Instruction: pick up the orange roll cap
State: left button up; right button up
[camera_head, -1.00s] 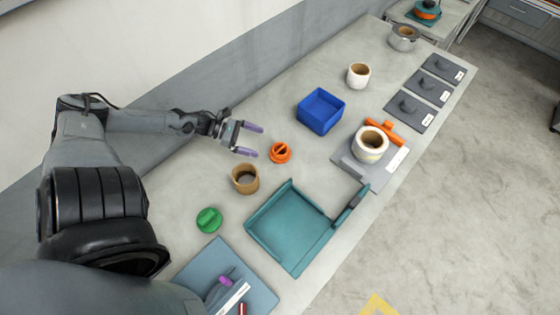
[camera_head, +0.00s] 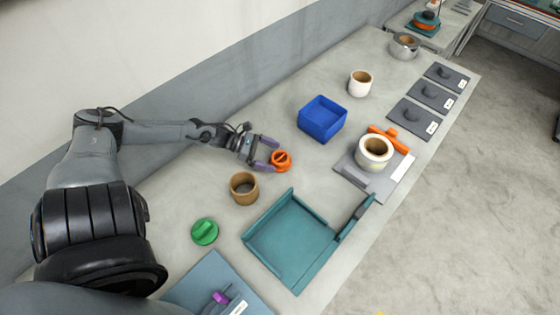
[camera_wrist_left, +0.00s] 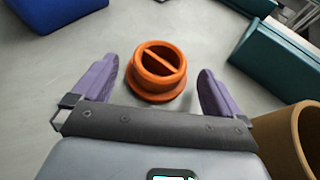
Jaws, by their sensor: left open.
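The orange roll cap (camera_head: 281,160) is a round ring with a bar across its top, lying on the grey counter. It also shows in the left wrist view (camera_wrist_left: 158,72), a little ahead of and between the two purple fingers. My left gripper (camera_head: 268,154) is open and empty, with its fingertips close to the near side of the cap. In the left wrist view my left gripper (camera_wrist_left: 155,85) has a finger on each side of the cap, with gaps to both. My right gripper is not in view.
A brown roll (camera_head: 244,188) stands close by the gripper, also at right in the wrist view (camera_wrist_left: 285,140). A teal tray (camera_head: 292,238), a blue bin (camera_head: 322,118) and a green cap (camera_head: 204,231) are around. A white roll (camera_head: 374,152) stands further right.

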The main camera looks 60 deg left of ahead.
aim_at(273, 156)
pick_arm(q)
jog(key=shift+b+x, duration=0.4)
jog(key=shift+x, duration=1.75)
jog(key=c, duration=0.8)
